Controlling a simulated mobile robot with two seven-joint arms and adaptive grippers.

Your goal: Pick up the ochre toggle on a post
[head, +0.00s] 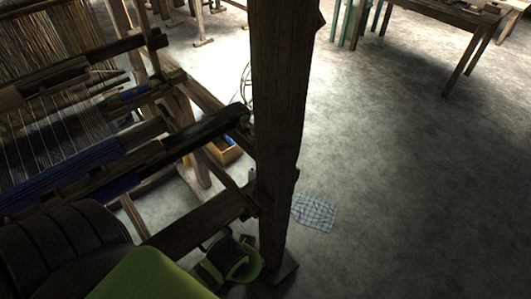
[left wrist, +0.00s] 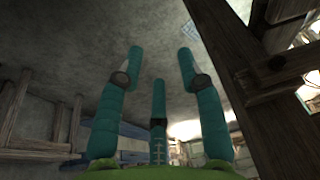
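I cannot make out an ochre toggle for certain in either view. A thick dark wooden post (head: 278,100) stands upright in the middle of the head view and hides part of what lies behind it. My left gripper (left wrist: 160,65) shows in the left wrist view with its teal fingers spread apart and nothing between them. Dark timber (left wrist: 238,75) stands close to the right of those fingers.
The wooden loom with blue cloth (head: 70,172) and threads fills the left. An orange-brown box (head: 224,150) sits on the floor behind its beams. A checked cloth (head: 314,212) lies right of the post. A table (head: 440,12) stands far right. The floor between is clear.

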